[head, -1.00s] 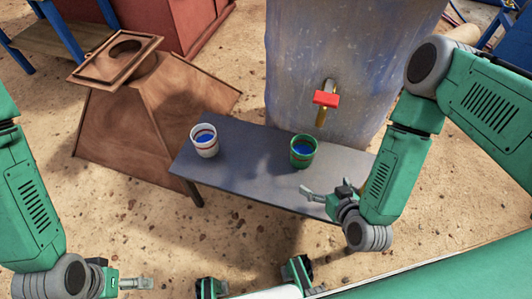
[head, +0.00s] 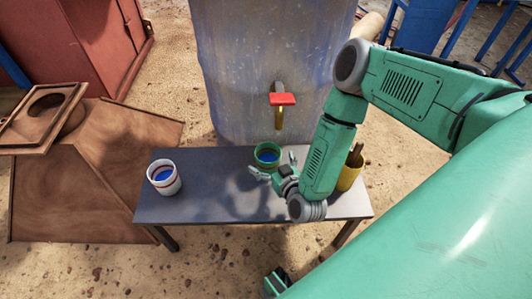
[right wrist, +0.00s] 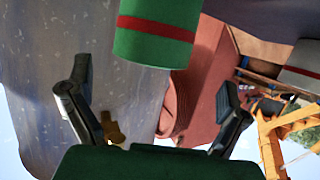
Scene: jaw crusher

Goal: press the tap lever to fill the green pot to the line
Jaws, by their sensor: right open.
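The green pot (head: 267,155) stands upright on the grey bench under the tap, with blue liquid inside. In the right wrist view the green pot (right wrist: 157,40) shows a red band; the liquid level against it is hidden. The tap has a red lever (head: 282,99) over a brass spout (head: 279,119), fixed to a large blue-grey barrel. My right gripper (head: 275,165) is open and empty at the pot's near side, its fingers spread toward the pot. I cannot tell whether they touch it. My left gripper is out of view.
A white pot (head: 164,178) with blue liquid stands left on the bench (head: 210,207). A yellow container (head: 350,177) stands right, partly behind my right arm. The barrel (head: 235,70) rises behind the bench.

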